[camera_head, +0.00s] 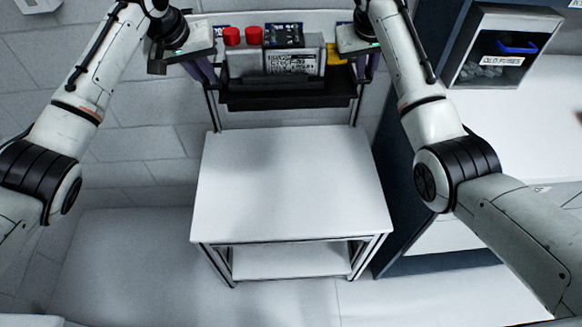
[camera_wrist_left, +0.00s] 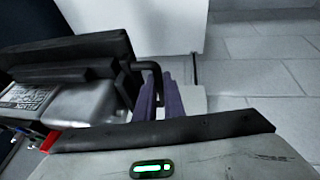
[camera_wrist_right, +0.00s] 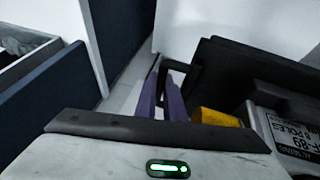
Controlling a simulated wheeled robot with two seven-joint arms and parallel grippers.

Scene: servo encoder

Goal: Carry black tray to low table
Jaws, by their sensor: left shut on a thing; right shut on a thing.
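The black tray (camera_head: 290,101) is held up by both grippers over the far end of the white low table (camera_head: 290,185). My left gripper (camera_head: 207,72) is shut on the tray's left handle, which shows in the left wrist view (camera_wrist_left: 142,68). My right gripper (camera_head: 370,68) is shut on the right handle, seen in the right wrist view (camera_wrist_right: 192,80). The tray looks roughly level. Its gap above the table is hard to judge.
The table top is bare, with a lower shelf (camera_head: 290,260) under it. A dark blue cabinet with a white counter (camera_head: 530,130) stands close on the right, holding an open labelled bin (camera_head: 503,48). Floor is clear on the left.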

